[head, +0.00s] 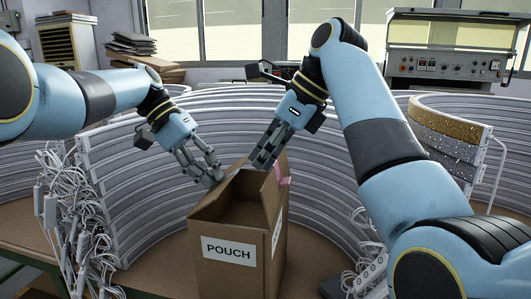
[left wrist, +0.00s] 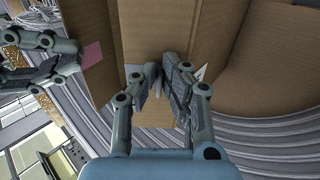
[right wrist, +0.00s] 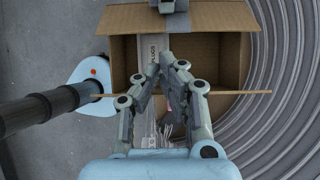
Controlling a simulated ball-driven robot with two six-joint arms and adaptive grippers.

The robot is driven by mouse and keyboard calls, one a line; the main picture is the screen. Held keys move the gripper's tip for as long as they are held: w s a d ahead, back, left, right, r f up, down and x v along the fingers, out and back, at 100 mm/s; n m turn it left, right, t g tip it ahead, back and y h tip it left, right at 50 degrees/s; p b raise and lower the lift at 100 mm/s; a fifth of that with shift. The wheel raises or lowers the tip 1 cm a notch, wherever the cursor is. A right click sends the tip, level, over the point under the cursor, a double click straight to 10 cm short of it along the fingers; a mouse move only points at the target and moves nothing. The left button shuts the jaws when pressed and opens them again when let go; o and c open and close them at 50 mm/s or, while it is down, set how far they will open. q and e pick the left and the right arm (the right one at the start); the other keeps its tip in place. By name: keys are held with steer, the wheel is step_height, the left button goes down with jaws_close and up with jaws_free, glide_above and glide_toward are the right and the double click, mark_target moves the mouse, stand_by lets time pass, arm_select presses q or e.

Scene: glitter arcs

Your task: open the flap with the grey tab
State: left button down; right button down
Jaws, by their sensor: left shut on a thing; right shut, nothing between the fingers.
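The open cardboard box (head: 215,275), labelled POUCH, stands on the table. My left gripper (head: 218,179) is shut at the box's left rim. In the left wrist view a narrow grey piece (left wrist: 158,77), apparently the grey tab, shows between its fingers, mostly hidden. In the right wrist view the flap on that side (right wrist: 215,16) leans outward, with the left gripper's tips at its outer edge. My right gripper (head: 263,160) is shut and empty above the opposite side. There a flap with a pink tab (head: 284,181) stands upright; it shows edge-on in the right wrist view (right wrist: 240,93).
A pale item with printing (right wrist: 151,48) lies inside the box. Curved ribbed grey walls (head: 135,170) stand around behind the box. White cables (head: 75,220) hang at the left, and a power strip (head: 370,273) lies at the right. Table in front right of the box is partly clear.

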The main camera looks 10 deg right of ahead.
steer(key=x, duration=0.6)
steer(key=shift+a+f, duration=0.2)
steer(key=shift+f, duration=0.1)
steer(key=shift+w, duration=0.1)
arm_select(q)
steer(key=shift+s+a+f, duration=0.1)
arm_select(e)
steer(key=shift+w+a+r, duration=0.1)
steer(key=shift+a+r, duration=0.4)
steer(key=shift+r, duration=0.1)
arm_select(q)
steer(key=c, duration=1.5)
jaws_free()
arm_select(e)
steer(key=shift+d, duration=0.1)
